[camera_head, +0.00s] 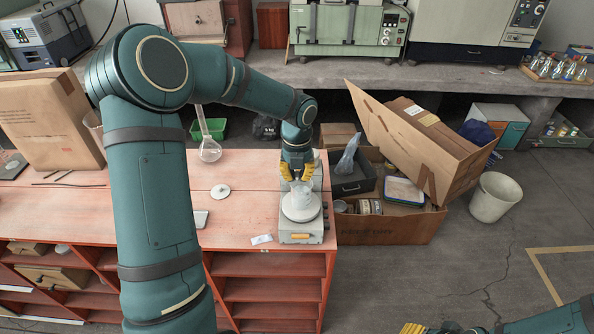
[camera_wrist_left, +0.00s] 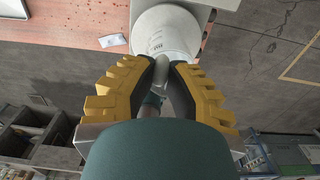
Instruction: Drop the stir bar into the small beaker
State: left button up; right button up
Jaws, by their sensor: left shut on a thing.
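My left gripper (camera_head: 299,178) points down over the stirrer hotplate at the bench's right end. Its yellow fingers are closed on a small pale thing, seemingly the stir bar (camera_wrist_left: 162,76), which shows between the fingertips in the wrist view. The stir bar cannot be made out in the head view. The small clear beaker (camera_head: 302,197) stands on the round white top of the stirrer hotplate (camera_head: 301,238), just below the fingertips. The beaker's printed marks show in the wrist view (camera_wrist_left: 156,45). My right gripper (camera_head: 425,328) is at the bottom edge, cut off.
A white disc (camera_head: 220,191), a round flask (camera_head: 209,150) and a small card (camera_head: 262,239) are on the red bench (camera_head: 245,215). An open cardboard box (camera_head: 410,228) stands on the floor to the right, beside a white bin (camera_head: 495,198).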

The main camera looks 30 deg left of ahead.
aim_at(297, 175)
pick_arm(q)
jog(key=shift+f, duration=0.3)
pick_arm(e)
jog(key=shift+f, duration=0.25)
pick_arm(q)
jog(key=o, duration=0.8)
jog(key=shift+r, duration=0.15)
notch_tip(297, 175, up, 12)
